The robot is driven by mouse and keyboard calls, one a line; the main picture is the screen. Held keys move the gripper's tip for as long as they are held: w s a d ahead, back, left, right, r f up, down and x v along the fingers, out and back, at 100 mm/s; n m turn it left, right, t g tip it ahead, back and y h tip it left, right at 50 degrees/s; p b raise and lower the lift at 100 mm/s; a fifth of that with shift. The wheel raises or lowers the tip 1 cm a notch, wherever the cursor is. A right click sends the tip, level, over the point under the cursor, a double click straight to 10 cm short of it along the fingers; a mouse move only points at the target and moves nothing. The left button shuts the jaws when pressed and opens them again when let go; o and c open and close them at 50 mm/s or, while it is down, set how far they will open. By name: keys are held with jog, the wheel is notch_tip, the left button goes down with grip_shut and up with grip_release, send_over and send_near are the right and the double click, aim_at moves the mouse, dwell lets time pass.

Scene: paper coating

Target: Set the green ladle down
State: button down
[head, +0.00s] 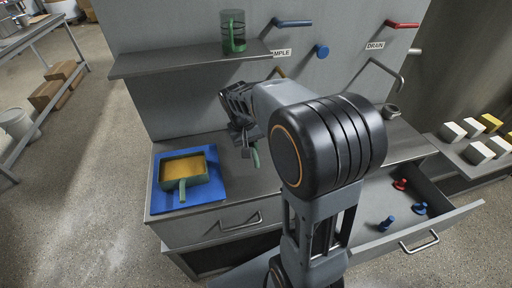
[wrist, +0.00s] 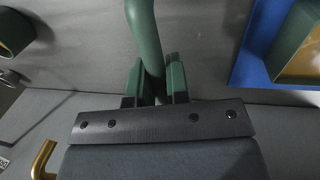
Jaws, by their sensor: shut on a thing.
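The green ladle shows as a curved green handle between my fingertips in the wrist view (wrist: 146,38). In the head view a short green piece of it (head: 255,156) shows just below my gripper (head: 247,146). My gripper, seen also in the wrist view (wrist: 157,84), is shut on that handle. It is low over the grey counter (head: 225,150), right of the blue mat (head: 215,194). I cannot make out the ladle's bowl for certain, nor tell whether the ladle touches the counter.
A green pan (head: 183,182) of orange-yellow coating sits on the mat. A green-handled clear jug (head: 233,34) stands on the shelf (head: 180,62). An open drawer (head: 385,195) at right holds red and blue pegs. A small metal cup (head: 392,111) stands behind my arm.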

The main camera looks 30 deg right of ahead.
jog(key=w+d+f, duration=0.1)
jog(key=w+f, duration=0.1)
jog(key=w+d+f, duration=0.1)
jog(key=w+f, duration=0.2)
jog(key=w+d+f, duration=0.1)
jog(key=w+f, duration=0.1)
jog(key=shift+w+d+f, duration=0.25)
jog(key=shift+w+d, duration=0.05)
jog(key=shift+w, duration=0.1)
jog(key=shift+w+f, duration=0.1)
jog(key=shift+f, duration=0.25)
jog(key=shift+a+x, duration=0.25)
jog(key=shift+x, duration=1)
jog(key=shift+f, duration=0.15)
